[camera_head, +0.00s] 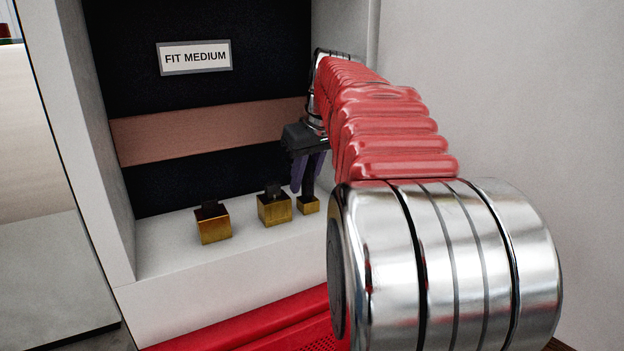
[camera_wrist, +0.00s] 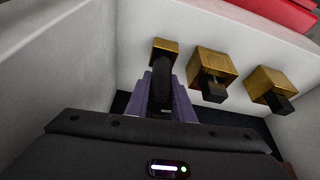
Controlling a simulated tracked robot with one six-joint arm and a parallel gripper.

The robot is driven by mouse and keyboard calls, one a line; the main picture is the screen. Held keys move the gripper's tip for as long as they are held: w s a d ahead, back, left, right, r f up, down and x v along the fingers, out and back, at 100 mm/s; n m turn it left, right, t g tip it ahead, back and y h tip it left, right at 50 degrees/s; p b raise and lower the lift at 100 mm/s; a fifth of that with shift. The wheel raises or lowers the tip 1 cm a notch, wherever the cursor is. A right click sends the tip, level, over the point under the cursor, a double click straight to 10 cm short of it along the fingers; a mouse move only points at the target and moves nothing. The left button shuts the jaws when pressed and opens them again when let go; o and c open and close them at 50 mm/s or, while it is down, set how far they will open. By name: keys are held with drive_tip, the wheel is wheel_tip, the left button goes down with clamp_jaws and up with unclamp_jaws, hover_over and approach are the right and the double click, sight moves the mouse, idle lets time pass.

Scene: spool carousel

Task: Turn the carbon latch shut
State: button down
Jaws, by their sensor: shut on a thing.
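Three brass blocks stand in a row on the white floor of the niche. The smallest one (camera_head: 308,206) is at the right in the head view and at the left in the wrist view (camera_wrist: 165,45). A long black piece (camera_wrist: 163,75) rises from it. My gripper (camera_head: 307,178) has its purple fingers shut on this black piece, one on each side. The medium block (camera_head: 274,210) and the left block (camera_head: 212,225) each carry a short black piece on top. Nothing in view is labelled carbon latch, so I cannot tell for certain which piece it is.
A sign reading "FIT MEDIUM" (camera_head: 195,57) is on the dark back wall, above a copper-brown band (camera_head: 200,133). White side walls enclose the niche, one close to my gripper. A red edge (camera_head: 250,325) runs below the niche. My arm hides part of the right side.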

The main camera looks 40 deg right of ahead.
idle(0.4)
drive_tip(key=c, duration=1.5)
unclamp_jaws()
drive_tip(key=shift+c, duration=0.2)
drive_tip(key=v, duration=1.3)
drive_tip(key=shift+s+r, duration=0.15)
drive_tip(key=shift+r, duration=0.2)
drive_tip(key=shift+d, duration=0.1)
